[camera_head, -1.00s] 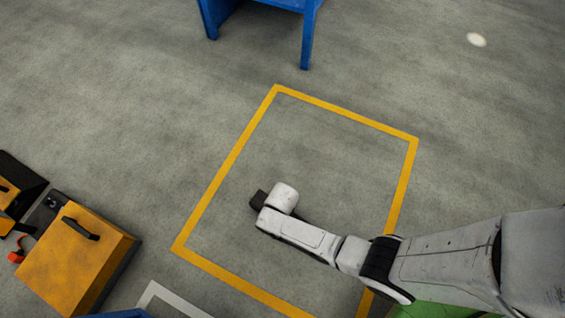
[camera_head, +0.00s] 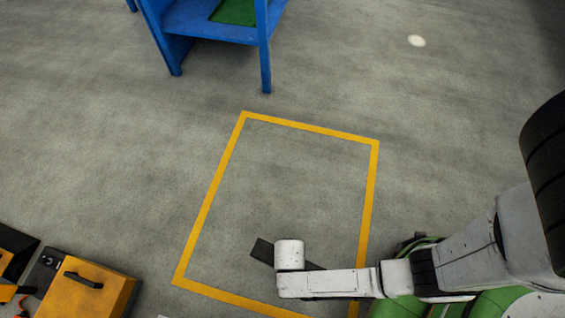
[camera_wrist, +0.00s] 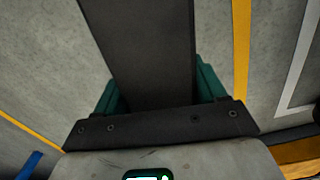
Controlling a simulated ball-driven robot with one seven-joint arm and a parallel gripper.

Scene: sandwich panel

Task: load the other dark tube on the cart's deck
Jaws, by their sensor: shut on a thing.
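My gripper (camera_wrist: 157,88) is shut on a dark tube (camera_wrist: 145,40), which lies between its two green fingers in the wrist view and runs out past the top edge. In the head view the dark tube (camera_head: 262,252) sticks out on the left of my white wrist, above the yellow-outlined floor area; the wrist hides its middle. I cannot tell which thing here is the cart, and no second dark tube shows.
A blue frame (camera_head: 208,22) with a green surface (camera_head: 234,11) stands at the top left. An orange box (camera_head: 92,292) with a black handle sits at the lower left. A yellow outline (camera_head: 209,195) marks the floor. The floor between is clear.

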